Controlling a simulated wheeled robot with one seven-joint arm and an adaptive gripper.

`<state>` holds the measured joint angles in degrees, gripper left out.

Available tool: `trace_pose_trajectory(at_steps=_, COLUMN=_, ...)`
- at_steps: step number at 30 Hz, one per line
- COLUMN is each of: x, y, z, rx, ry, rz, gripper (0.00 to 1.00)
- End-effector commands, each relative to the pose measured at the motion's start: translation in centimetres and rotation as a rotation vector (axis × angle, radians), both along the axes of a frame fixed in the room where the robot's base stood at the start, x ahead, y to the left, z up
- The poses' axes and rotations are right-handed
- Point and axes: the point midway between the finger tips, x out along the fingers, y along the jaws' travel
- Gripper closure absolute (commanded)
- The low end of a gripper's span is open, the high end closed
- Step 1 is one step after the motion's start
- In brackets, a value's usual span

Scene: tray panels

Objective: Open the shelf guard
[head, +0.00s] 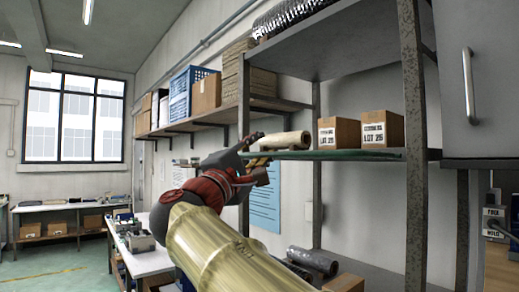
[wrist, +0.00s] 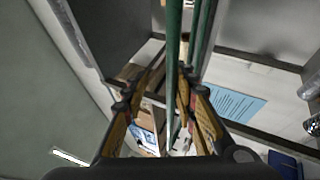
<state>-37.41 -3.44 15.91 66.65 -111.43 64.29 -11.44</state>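The shelf guard appears to be the thin green strip (head: 340,155) along the front edge of the middle shelf. In the wrist view it shows as a long green bar (wrist: 173,35) running away between my fingers. My gripper (head: 263,152) is at the left end of the strip, one finger above it and one below. In the wrist view my gripper (wrist: 174,75) has its orange-padded fingers on either side of the bar, apart from each other. I cannot tell whether either finger touches the bar.
Two labelled boxes, one at the left (head: 339,134) and one at the right (head: 383,129), and a tan roll (head: 285,141) sit on the middle shelf. Rusty shelf uprights (head: 412,150) stand close by. A grey cabinet door (head: 480,80) is at right. Open floor (head: 50,262) lies at left.

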Motion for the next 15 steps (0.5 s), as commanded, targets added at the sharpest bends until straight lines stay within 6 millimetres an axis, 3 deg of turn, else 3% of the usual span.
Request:
trace_pose_trajectory(at_steps=8, x=-0.2, y=0.0, z=0.0, rx=0.001, ry=-0.001, rz=0.0, gripper=0.73)
trace_pose_trajectory(at_steps=15, x=-2.7, y=1.6, z=-1.3, rx=0.001, ry=0.0, rz=0.005, gripper=0.73)
